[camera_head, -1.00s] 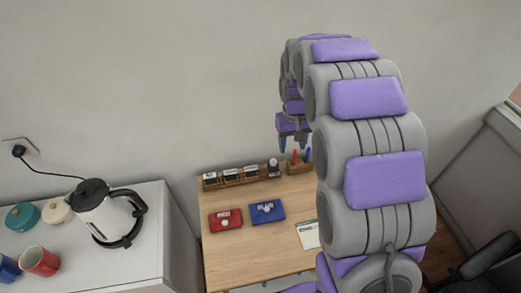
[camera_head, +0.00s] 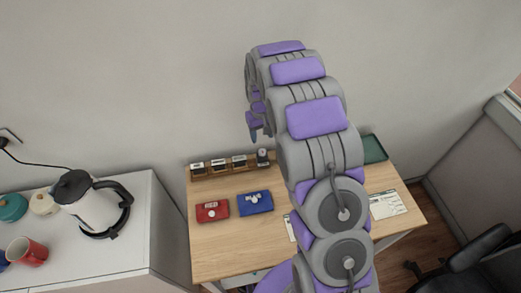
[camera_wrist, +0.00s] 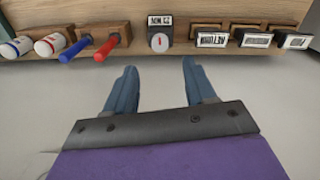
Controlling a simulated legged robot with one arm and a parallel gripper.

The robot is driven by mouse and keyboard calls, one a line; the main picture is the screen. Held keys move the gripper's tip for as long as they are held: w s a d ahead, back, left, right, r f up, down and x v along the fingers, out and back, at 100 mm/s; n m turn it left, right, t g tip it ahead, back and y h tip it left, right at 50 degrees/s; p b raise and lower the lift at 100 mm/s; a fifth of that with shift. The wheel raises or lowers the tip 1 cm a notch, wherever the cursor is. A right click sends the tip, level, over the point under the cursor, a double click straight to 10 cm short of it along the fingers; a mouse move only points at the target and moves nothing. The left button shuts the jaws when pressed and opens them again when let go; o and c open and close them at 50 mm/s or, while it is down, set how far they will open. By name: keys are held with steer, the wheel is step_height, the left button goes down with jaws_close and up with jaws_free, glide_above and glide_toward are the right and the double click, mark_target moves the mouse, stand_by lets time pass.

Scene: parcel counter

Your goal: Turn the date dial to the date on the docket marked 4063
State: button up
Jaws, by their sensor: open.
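The date dial (camera_head: 263,157) is a small dark upright stamp with a pale face, at the right end of the visible rack. In the wrist view the date dial (camera_wrist: 159,38) shows a white round knob with a red mark, under a small date label that appears upside down. My gripper (camera_wrist: 156,72) is open and empty, its two blue fingers apart and pointing towards the dial without touching it. In the head view my gripper (camera_head: 254,136) hangs above the dial. Two white dockets, one at the right (camera_head: 389,204) and one partly hidden (camera_head: 291,228), lie on the desk; their print is unreadable.
A wooden rack (camera_wrist: 205,50) holds several labelled stamps on one side of the dial, and pens and white-bodied sticks on the other. Red (camera_head: 212,210) and blue (camera_head: 255,203) pads lie in front. A green tray (camera_head: 375,149) is at the back right. A kettle (camera_head: 92,203) stands on the left cabinet.

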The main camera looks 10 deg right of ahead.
mark_target(263, 151)
steer(key=f, duration=0.2)
steer(key=d+f, duration=0.1)
steer(key=f, duration=0.2)
steer(key=shift+s+f+b, duration=0.1)
steer(key=shift+f+b, duration=0.15)
steer(key=shift+b, duration=0.15)
steer(key=shift+a+f, duration=0.4)
steer(key=shift+f, duration=0.4)
steer(key=shift+a+f, duration=0.4)
steer(key=shift+f, duration=0.4)
steer(key=shift+d, duration=0.7)
steer(key=shift+c, duration=0.2)
steer(key=c, duration=0.3)
steer(key=shift+a, duration=0.55)
steer(key=c, duration=0.5)
steer(key=shift+d, duration=0.1)
jaws_close()
steer(key=shift+d, duration=0.2)
